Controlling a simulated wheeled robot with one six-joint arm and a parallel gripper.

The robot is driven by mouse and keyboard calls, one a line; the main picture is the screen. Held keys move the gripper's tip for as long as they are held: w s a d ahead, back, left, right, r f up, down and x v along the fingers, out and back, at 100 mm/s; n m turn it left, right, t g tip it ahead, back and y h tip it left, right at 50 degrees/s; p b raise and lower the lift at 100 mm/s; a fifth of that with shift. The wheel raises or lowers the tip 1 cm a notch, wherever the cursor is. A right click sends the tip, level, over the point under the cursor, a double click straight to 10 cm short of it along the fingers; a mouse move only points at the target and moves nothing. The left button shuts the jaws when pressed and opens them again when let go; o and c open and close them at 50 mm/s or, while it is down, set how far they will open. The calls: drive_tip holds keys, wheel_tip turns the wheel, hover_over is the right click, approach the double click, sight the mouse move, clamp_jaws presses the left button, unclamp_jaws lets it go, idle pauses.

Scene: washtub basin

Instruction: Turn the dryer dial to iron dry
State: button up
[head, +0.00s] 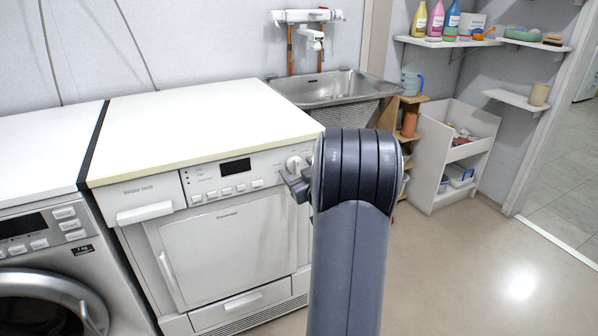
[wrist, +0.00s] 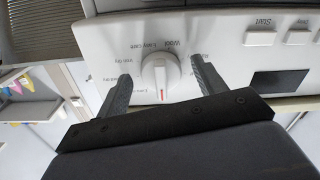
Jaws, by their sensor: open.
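The dryer (head: 222,250) is the white machine under the white worktop, with its dial (head: 295,163) at the right end of its panel. In the wrist view, which is upside down, the round white dial (wrist: 158,72) has a raised grip bar and a red mark at the bar's lower end. My gripper (head: 291,183) is open, one finger on each side of the dial, with gaps visible in the wrist view. My arm hides the dryer's right edge in the head view.
The panel also has a dark display (head: 236,168) and several buttons beside the dial. The worktop (head: 200,120) overhangs the panel closely. A washing machine (head: 45,260) stands to the left. A steel sink (head: 330,88) and shelves are behind; the floor at right is clear.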

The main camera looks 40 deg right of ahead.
drive_tip(key=c, duration=1)
